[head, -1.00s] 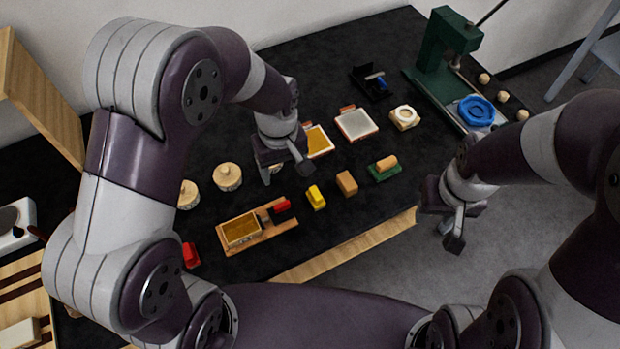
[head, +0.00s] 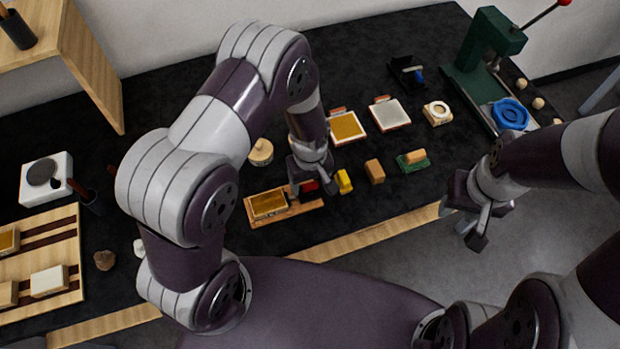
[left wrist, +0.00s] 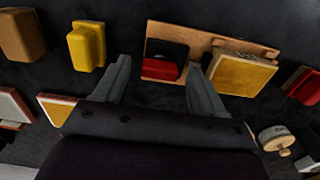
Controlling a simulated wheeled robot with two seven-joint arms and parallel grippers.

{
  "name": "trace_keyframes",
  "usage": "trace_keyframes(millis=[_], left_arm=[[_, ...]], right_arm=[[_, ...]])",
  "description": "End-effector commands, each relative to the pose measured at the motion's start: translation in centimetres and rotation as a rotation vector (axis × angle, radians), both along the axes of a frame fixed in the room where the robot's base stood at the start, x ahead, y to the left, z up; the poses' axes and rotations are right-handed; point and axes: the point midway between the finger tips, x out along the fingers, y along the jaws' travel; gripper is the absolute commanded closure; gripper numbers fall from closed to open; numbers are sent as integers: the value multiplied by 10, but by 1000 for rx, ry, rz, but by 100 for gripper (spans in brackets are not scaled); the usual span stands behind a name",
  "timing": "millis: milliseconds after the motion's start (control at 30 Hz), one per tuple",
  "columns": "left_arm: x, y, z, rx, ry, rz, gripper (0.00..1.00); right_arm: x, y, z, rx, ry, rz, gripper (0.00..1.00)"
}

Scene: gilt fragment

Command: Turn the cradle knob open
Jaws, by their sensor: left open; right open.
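The wooden cradle (head: 289,213) lies near the table's front edge, with a gold-topped block (head: 268,203) on its left part and a red knob on a black piece at its right. The red knob (head: 310,186) is partly hidden by my left gripper (head: 298,190) in the head view. In the left wrist view, the red knob (left wrist: 160,70) shows between the two open fingers of my left gripper (left wrist: 158,68), beyond their tips; I cannot tell that they touch it. My right gripper (head: 474,229) is open and empty, beyond the table's front edge.
A yellow block (head: 344,182), a brown block (head: 375,171) and a green-based block (head: 413,162) stand right of the cradle. Gold and pale framed pads (head: 390,114) lie behind. A green press (head: 484,45) stands at the back right. A round wooden-topped pot (head: 261,152) stands behind the cradle.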

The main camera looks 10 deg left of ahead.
Motion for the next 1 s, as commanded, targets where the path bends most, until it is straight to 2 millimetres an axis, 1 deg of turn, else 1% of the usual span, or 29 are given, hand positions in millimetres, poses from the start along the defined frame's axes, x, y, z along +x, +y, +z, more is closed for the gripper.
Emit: trace_keyframes(millis=[100, 133, 167, 200, 267, 300, 533, 667, 867, 1000], left_arm=[[0, 0, 0, 0, 0, 0, 30], [0, 0, 0, 0, 0, 0, 36], [0, 0, 0, 0, 0, 0, 46], [0, 0, 0, 0, 0, 0, 59], [0, 0, 0, 0, 0, 0, 79], [0, 0, 0, 0, 0, 0, 86], [0, 0, 1, 0, 0, -11, 86], [0, 0, 1, 0, 0, -47, 86], [1, 0, 1, 0, 0, -167, 86], [1, 0, 1, 0, 0, -290, 86]], right_arm=[[0, 0, 0, 0, 0, 0, 57], [0, 0, 0, 0, 0, 0, 57], [0, 0, 0, 0, 0, 0, 57], [0, 0, 0, 0, 0, 0, 57], [0, 0, 0, 0, 0, 0, 57], [0, 0, 0, 0, 0, 0, 57], [0, 0, 0, 0, 0, 0, 57], [0, 0, 0, 0, 0, 0, 57], [0, 0, 1, 0, 0, 0, 57], [0, 0, 2, 0, 0, 0, 57]])
